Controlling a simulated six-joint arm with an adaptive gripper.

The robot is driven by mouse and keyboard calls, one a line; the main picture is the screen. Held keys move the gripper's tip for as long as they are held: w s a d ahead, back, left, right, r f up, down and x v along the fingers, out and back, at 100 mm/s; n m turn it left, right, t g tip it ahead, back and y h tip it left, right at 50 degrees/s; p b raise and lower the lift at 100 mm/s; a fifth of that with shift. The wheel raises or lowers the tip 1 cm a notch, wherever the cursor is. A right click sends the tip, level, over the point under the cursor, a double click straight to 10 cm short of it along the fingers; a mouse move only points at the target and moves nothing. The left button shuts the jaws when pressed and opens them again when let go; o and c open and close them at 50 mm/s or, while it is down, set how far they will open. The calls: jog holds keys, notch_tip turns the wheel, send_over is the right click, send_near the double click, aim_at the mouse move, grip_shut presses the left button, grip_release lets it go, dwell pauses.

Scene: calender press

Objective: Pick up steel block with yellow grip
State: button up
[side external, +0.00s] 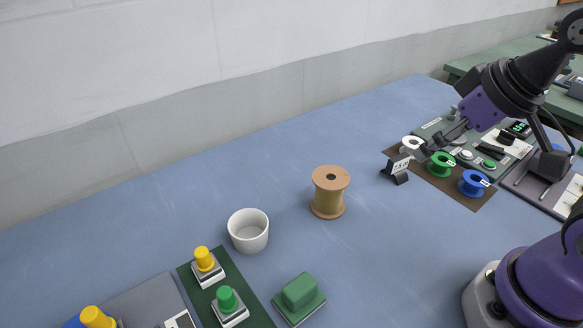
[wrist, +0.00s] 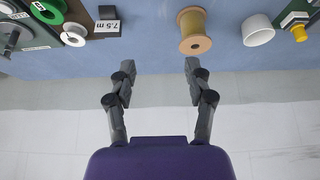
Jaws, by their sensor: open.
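The steel block with yellow grip (side external: 207,270) stands upright on a dark green mat (side external: 257,296) in the lower left of the side view. In the wrist view its yellow grip (wrist: 298,32) shows at the upper right edge. A similar block with a green grip (side external: 229,304) stands beside it on the mat. Another yellow grip (side external: 96,318) is at the bottom left, partly cut off. My gripper (side external: 440,142) is open and empty, raised at the right, far from the block. Its two fingers (wrist: 158,72) are spread apart in the wrist view.
A white cup (side external: 248,232), a tan spool (side external: 329,194) and a green block (side external: 299,297) stand near the mat. Blue table is clear along the wall.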

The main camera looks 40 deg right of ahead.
jog(key=n+g+y, duration=0.3)
jog(key=n+y, duration=0.1)
jog(key=n, duration=0.6)
send_over(201, 252)
jog(key=s+d, duration=0.1)
jog(key=d, duration=0.4)
notch_tip(201, 252, down, 4)
jog(key=shift+n, duration=0.4)
jog(key=a+f, duration=0.2)
jog(key=f, duration=0.1)
jog(key=a+f, duration=0.1)
jog(key=f, duration=0.1)
jog(key=shift+w+a, duration=0.2)
jog(key=shift+w, duration=0.2)
jog(key=x, duration=0.3)
jog(key=s+x, duration=0.1)
jog(key=x, duration=0.1)
jog(key=shift+w+f, duration=0.1)
jog(key=shift+f, duration=0.25)
grip_shut()
